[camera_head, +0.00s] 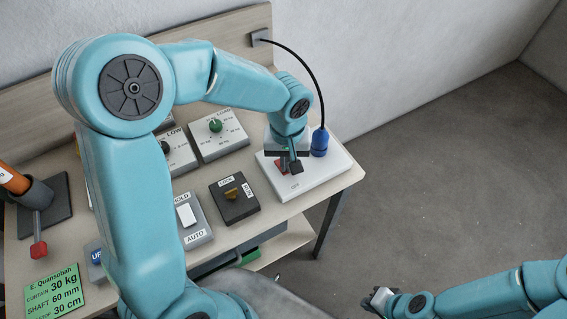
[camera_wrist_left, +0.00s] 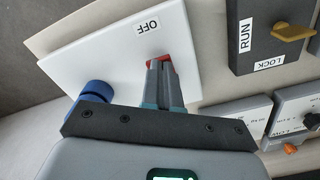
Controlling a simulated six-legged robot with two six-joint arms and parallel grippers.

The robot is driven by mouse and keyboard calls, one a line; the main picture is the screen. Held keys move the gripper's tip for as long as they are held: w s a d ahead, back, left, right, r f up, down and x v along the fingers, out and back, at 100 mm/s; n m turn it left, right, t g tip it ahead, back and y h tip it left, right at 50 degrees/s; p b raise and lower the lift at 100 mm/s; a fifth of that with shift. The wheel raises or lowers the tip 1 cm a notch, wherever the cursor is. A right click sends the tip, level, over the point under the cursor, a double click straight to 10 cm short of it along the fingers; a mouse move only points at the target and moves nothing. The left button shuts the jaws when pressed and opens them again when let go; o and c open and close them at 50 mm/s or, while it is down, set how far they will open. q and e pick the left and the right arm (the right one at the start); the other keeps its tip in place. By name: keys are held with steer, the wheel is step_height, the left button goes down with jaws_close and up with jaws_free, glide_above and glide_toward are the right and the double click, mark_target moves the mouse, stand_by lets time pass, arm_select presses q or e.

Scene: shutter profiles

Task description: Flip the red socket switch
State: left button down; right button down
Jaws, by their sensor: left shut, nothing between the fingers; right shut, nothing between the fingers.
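The red socket switch (camera_head: 281,164) sits on a white socket plate (camera_head: 318,183) at the right end of the bench. Only part of its red shows behind my fingers; its tilt cannot be made out. In the left wrist view, red (camera_wrist_left: 163,58) shows right at my fingertips, beside the printed word OFF. My left gripper (camera_head: 294,170) is shut and empty, pointing down at the switch, touching or very close to it. A blue plug (camera_head: 319,142) with a black cable stands in the plate behind. My right gripper (camera_head: 380,297) is shut and empty, low at the right, away from the bench.
A dark box with a yellow RUN/LOCK knob (camera_head: 232,194), a grey HOLD/AUTO rocker box (camera_head: 188,216) and a LOAD dial box (camera_head: 217,132) stand left of the plate. A green label card (camera_head: 55,290) lies front left. Floor right of the bench is clear.

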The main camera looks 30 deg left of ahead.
arm_select(q)
steer(key=shift+f, duration=0.25)
steer(key=shift+r, duration=0.1)
steer(key=shift+w+r+p, duration=0.1)
steer(key=shift+r+p, duration=0.2)
steer(key=shift+r, duration=0.15)
step_height(320, 180, up, 2)
steer(key=shift+r+p, duration=0.25)
steer(key=shift+p, duration=0.5)
step_height(320, 180, up, 2)
steer(key=shift+r+p, duration=0.1)
steer(key=shift+p, duration=0.65)
steer(key=shift+r+p, duration=0.45)
steer(key=shift+r, duration=0.25)
steer(key=shift+f, duration=0.1)
